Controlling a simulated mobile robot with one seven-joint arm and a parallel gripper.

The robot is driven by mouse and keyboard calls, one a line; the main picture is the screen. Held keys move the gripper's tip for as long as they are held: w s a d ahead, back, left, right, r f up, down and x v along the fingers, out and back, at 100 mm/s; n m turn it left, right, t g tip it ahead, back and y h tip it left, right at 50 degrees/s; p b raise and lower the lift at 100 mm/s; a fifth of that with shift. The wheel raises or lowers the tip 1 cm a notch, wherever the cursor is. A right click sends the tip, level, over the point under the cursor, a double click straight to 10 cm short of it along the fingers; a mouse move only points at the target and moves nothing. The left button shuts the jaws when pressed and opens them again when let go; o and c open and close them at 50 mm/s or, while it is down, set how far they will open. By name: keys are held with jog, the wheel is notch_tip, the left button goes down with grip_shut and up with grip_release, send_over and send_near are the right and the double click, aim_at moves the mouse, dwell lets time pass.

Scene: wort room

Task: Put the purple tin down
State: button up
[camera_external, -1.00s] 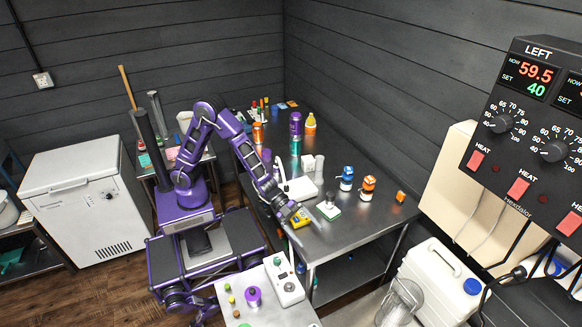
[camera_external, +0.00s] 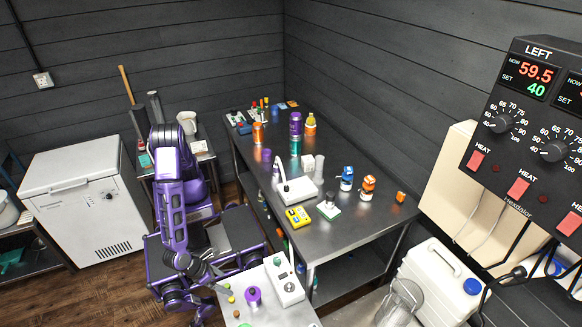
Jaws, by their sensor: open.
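A tall purple can (camera_external: 295,122) stands upright on the steel table, just behind a teal can (camera_external: 295,146). A smaller purple cylinder (camera_external: 267,155) stands to their left, and a purple round piece (camera_external: 253,294) sits on the small front bench. I cannot tell which of these is the purple tin. My gripper (camera_external: 213,279) is low, at the left edge of the front bench, left of the purple round piece and apart from it. It is open, and I see nothing held in it; its fingertips are small and partly unclear.
The steel table (camera_external: 330,235) holds a yellow meter (camera_external: 298,216), a white device (camera_external: 297,190), blue and orange bottles (camera_external: 347,178) and a small orange block (camera_external: 400,197). The front bench (camera_external: 275,318) carries a white controller (camera_external: 285,283) and small coloured pieces. A white canister (camera_external: 440,280) stands at right.

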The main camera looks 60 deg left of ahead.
jog(key=shift+s+a+f+m+t, duration=0.1)
jog(key=shift+s+a+m+t, duration=0.25)
jog(key=shift+a+m+t, duration=0.65)
jog(key=shift+s+d+r+m+t+h, duration=0.1)
jog(key=shift+s+r+m+t+h, duration=0.15)
jog(key=shift+m+t+h, duration=0.5)
jog(key=s+d+r+m+t+h, duration=0.1)
jog(key=s+r+m+t+h, duration=0.15)
jog(key=s+m+h, duration=0.2)
send_near(254, 298)
jog(key=shift+h, duration=0.4)
jog(key=w+f, duration=0.4)
jog(key=f, duration=0.1)
jog(key=shift+w+d+f, duration=0.1)
jog(key=shift+d+f, duration=0.05)
jog(key=shift+d, duration=0.05)
jog(key=x, duration=0.5)
jog(key=shift+f, duration=0.2)
jog(key=shift+r, duration=0.1)
grip_shut()
